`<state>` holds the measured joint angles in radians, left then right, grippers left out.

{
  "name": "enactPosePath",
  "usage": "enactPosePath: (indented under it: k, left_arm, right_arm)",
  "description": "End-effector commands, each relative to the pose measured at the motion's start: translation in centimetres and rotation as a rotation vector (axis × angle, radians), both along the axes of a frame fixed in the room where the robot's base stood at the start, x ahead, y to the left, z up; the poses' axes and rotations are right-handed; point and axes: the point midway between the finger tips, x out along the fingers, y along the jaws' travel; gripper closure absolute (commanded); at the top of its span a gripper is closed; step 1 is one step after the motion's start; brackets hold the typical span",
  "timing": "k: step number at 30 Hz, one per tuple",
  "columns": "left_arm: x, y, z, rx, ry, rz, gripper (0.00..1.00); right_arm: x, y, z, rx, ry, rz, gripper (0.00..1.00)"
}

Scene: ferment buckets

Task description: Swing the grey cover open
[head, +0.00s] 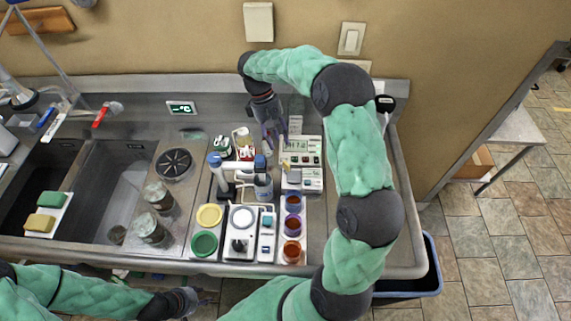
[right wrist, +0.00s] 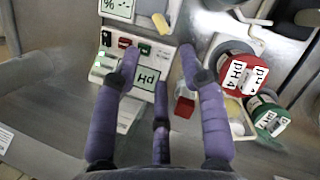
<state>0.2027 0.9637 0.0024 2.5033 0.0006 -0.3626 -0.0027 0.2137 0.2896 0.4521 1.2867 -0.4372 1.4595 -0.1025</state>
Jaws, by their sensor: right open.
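I cannot single out a grey cover with certainty. A pale bench meter (head: 302,160) with a small display stands at the back of the counter; its "pH" panel (right wrist: 146,80) and several small buttons show in the right wrist view. My right gripper (head: 272,142) is just left of the meter's back part. In the right wrist view its purple fingers (right wrist: 160,68) are spread, with nothing held between them, over the panel's edge. My left gripper (head: 188,300) is low at the front, off the counter edge; its fingers are too small and dark to read.
Red-capped (right wrist: 233,75) and green-capped (right wrist: 268,115) pH bottles stand right of the right gripper. A white device (head: 241,245) and yellow (head: 209,216) and green (head: 204,243) lids sit nearby. A sink (head: 110,195) is left.

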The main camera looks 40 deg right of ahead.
Motion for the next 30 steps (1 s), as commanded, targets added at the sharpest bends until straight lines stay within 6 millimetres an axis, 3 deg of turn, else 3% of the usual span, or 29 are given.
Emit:
enactPosePath:
  k: [15,21,30]
  left_arm:
    - [0.0,0.0,-1.3,0.000,0.000,0.000,0.60]
    - [0.0,0.0,-1.5,0.000,0.000,0.000,0.60]
    - [0.0,0.0,-1.5,0.000,0.000,0.000,0.60]
  right_arm:
    - [-3.2,-0.3,-7.7,0.001,0.003,0.001,0.57]
    - [-3.8,-0.3,-9.0,0.001,0.001,0.000,0.57]
    - [-3.8,-0.3,-9.2,0.001,0.000,0.000,0.57]
